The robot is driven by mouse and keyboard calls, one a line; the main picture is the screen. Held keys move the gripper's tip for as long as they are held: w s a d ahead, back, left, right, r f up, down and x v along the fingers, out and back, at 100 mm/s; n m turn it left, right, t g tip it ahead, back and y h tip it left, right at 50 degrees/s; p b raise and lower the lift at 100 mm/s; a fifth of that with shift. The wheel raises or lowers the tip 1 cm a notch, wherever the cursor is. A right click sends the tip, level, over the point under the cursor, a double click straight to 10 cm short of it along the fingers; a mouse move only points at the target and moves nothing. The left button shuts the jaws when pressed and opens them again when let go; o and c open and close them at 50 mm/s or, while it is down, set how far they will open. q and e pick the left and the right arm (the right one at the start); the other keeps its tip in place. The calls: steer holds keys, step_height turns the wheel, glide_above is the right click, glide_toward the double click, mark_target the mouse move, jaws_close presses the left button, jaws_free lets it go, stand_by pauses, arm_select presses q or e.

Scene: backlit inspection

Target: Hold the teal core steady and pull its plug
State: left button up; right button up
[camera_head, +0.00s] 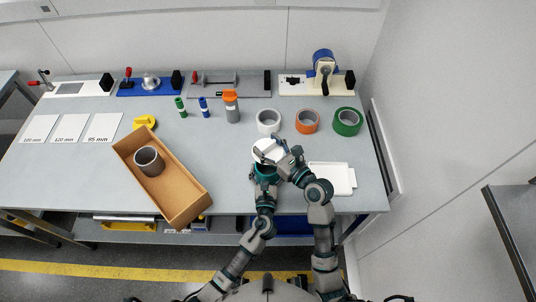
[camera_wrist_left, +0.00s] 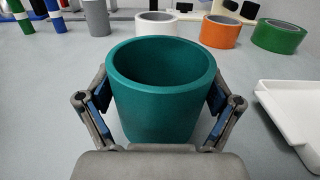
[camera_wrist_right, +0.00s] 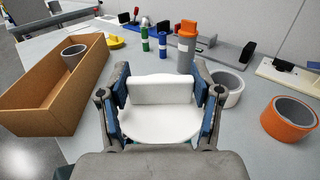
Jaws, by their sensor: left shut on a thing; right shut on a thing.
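The teal core (camera_wrist_left: 160,115) stands upright at the front of the table, open at the top and hollow in the left wrist view. In the head view the core (camera_head: 267,172) is partly hidden by my arms. My left gripper (camera_head: 266,177) is shut on the core, one finger on each side of its wall. The white plug (camera_wrist_right: 160,122) is a disc with a raised grip bar. My right gripper (camera_wrist_right: 160,92) is shut on that bar. In the head view the plug (camera_head: 266,150) is out of the core, above it.
A cardboard box (camera_head: 190,202) holding a grey core (camera_head: 149,162) lies to the left. A white tray (camera_head: 342,187) is on the right. White (camera_head: 268,130), orange (camera_head: 317,122) and green (camera_head: 358,122) rolls stand behind. Fixtures line the table's back edge.

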arm_select(q)
steer(key=shift+f, duration=0.25)
steer(key=o, duration=1)
steer(key=shift+w, duration=0.1)
steer(key=shift+r, duration=0.1)
steer(key=s, duration=1.2)
steer(key=shift+a, duration=0.35)
steer(key=shift+s, duration=0.1)
